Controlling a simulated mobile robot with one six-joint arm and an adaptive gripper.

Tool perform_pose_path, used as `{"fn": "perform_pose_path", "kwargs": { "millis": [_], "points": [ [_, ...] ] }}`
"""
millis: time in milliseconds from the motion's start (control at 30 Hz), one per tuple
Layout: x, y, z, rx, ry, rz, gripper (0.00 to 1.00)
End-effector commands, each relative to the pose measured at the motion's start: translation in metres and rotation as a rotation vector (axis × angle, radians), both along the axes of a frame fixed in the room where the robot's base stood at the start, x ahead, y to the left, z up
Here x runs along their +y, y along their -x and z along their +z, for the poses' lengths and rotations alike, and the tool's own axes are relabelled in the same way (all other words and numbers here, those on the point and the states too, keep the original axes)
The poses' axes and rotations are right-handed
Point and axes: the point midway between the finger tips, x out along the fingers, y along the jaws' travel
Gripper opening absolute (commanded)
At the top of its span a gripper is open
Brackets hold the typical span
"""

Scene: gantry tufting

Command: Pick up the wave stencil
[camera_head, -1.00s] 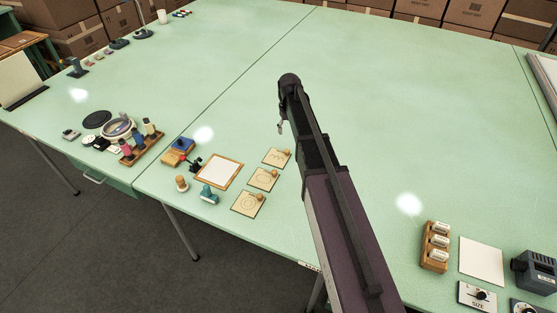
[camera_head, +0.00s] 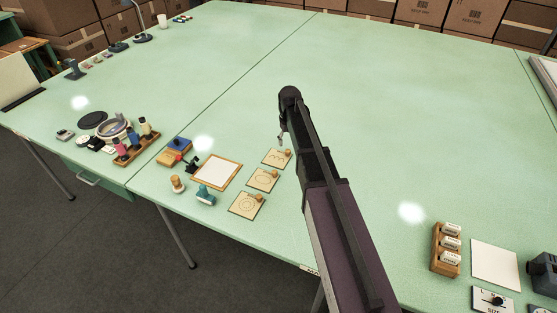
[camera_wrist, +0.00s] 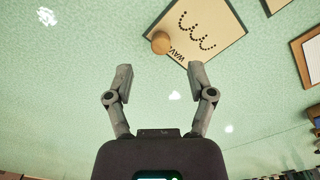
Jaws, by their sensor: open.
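The wave stencil (camera_head: 273,158) is a tan square card with a dotted wavy line and a round wooden knob. In the head view it is the farthest of three stencil cards, just left of my arm. In the wrist view the wave stencil (camera_wrist: 212,27) lies near the top, its knob at its left side and part of its label readable. My gripper (camera_wrist: 160,80) is open and empty, its two fingers spread below the stencil in that picture. In the head view the gripper (camera_head: 282,138) is small and mostly hidden by my arm, close to the stencil.
Two more stencil cards, an oval one (camera_head: 261,181) and a round-patterned one (camera_head: 245,206), lie nearer the front edge. A wood-framed white board (camera_head: 237,161) and a teal stamp (camera_head: 206,194) sit to the left.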

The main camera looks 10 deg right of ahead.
Motion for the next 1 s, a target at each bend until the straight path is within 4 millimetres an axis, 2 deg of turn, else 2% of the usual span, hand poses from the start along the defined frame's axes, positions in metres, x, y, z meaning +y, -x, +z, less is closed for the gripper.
{"fn": "perform_pose_path", "kwargs": {
  "millis": [467, 1000],
  "points": [
    [0.000, 0.000, -0.005, 0.000, 0.000, -0.001, 0.70],
    [0.000, 0.000, -0.044, 0.000, 0.000, -0.001, 0.70]
  ]
}}
